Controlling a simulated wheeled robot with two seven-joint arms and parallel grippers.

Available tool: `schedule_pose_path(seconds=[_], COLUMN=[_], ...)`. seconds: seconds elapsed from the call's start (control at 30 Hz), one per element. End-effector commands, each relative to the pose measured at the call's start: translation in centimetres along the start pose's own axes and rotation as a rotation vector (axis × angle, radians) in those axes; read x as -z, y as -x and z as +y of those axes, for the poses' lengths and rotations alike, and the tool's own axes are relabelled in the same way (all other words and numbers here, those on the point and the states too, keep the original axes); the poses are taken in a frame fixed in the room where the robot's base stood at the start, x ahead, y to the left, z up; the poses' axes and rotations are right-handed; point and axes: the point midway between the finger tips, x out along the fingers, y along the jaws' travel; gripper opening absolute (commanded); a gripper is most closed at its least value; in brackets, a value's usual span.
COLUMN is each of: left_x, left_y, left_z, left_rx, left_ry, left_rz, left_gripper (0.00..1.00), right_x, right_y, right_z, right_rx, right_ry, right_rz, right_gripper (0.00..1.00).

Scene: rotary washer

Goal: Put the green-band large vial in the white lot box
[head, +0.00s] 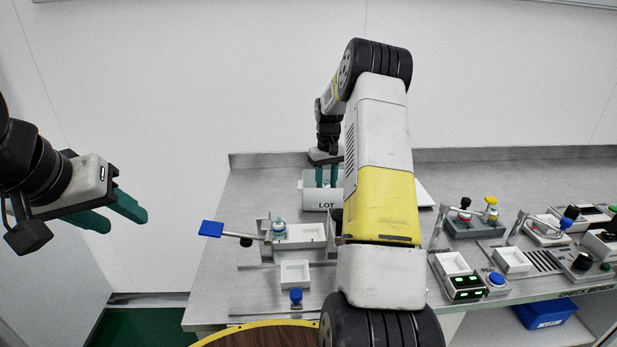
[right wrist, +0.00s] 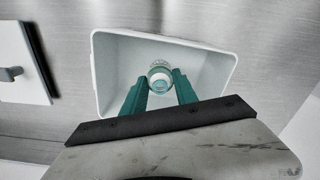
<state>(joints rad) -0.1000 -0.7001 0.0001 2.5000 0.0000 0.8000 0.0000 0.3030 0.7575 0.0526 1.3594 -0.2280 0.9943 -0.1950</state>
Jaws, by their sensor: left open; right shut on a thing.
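The white lot box (head: 310,199), marked LOT, stands at the back of the bench; part of it is hidden behind my right arm in the head view. In the right wrist view the open box (right wrist: 216,62) lies under my right gripper (right wrist: 160,82). That gripper is shut on a clear vial (right wrist: 160,72), which shows from above within the box's outline. I cannot tell its band colour or whether it touches the box floor. In the head view the right gripper's green fingers (head: 326,177) are at the box's opening. My left gripper (head: 122,212) is open and empty, left of the bench.
A small vial with a blue top (head: 279,230) stands in the rotary fixture beside a blue-handled lever (head: 211,229). A small white tray (head: 295,274) and blue button (head: 296,295) are in front. Several devices fill the right side. A blue bin (head: 545,313) is below.

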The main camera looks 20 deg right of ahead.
Motion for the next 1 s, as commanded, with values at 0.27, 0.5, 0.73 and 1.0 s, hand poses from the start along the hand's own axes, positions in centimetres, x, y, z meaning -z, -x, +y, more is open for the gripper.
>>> schedule_pose_path(seconds=[0.27, 0.5, 0.73, 1.0], left_x=[0.0, 0.0, 0.0, 0.0], left_y=[0.0, 0.0, 0.0, 0.0], left_z=[0.0, 0.0, 0.0, 0.0], left_rx=[0.0, 0.0, 0.0, 0.0], left_ry=[0.0, 0.0, 0.0, 0.0], left_rz=[0.0, 0.0, 0.0, 0.0], left_gripper=[0.44, 0.44, 0.44, 0.44], right_x=[0.0, 0.0, 0.0, 0.1], right_y=[-0.1, -0.2, -0.1, 3.2], right_z=[0.0, 0.0, 0.0, 0.1], right_rx=[0.0, 0.0, 0.0, -0.002], right_ry=[0.0, 0.0, -0.001, -0.001], right_rz=[0.0, 0.0, 0.0, 0.003], right_gripper=[0.0, 0.56, 0.56, 0.56])
